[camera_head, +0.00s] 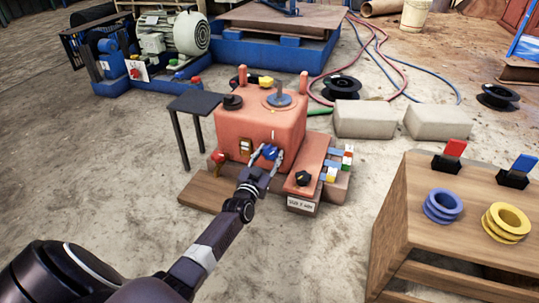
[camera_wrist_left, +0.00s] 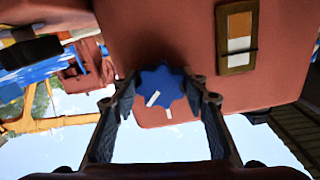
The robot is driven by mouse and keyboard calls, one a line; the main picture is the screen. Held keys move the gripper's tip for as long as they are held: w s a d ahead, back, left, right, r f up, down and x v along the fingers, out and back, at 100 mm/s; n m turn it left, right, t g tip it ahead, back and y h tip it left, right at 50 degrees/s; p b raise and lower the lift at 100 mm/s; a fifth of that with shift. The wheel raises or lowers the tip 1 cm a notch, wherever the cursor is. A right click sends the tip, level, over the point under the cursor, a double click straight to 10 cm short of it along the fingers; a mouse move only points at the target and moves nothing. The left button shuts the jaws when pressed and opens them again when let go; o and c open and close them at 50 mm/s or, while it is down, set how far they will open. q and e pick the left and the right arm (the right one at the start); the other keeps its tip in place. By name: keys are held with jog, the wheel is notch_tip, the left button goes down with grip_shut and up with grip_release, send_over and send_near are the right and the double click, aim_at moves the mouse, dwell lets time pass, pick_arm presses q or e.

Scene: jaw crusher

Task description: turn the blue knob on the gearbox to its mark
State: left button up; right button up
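The gearbox (camera_head: 262,128) is a salmon-red housing on a wooden base. A blue lobed knob (camera_head: 270,152) is on its front face. In the left wrist view the knob (camera_wrist_left: 160,87) carries a white pointer line. A short white mark (camera_wrist_left: 168,113) is on the housing beside it, and the pointer is tilted and out of line with it. My left gripper (camera_head: 267,157) is at the knob, with one finger on each side. In the wrist view its fingers (camera_wrist_left: 165,92) are apart, with a gap visible at least on the right side. My right gripper is not in view.
A red box with a black knob (camera_head: 303,178) stands close right of the gripper. A small dark table (camera_head: 195,103) is at the left. A wooden stand (camera_head: 425,215) with coloured rings is at the right. Grey blocks (camera_head: 365,119) lie behind. The floor in front is clear.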

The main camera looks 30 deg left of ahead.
pick_arm(q)
jog(key=c, duration=0.4)
jog(key=shift+o, duration=0.2)
jog(key=n+p, duration=0.1)
jog(key=n, duration=0.2)
jog(key=shift+n, duration=3.1)
jog(key=o, duration=1.2)
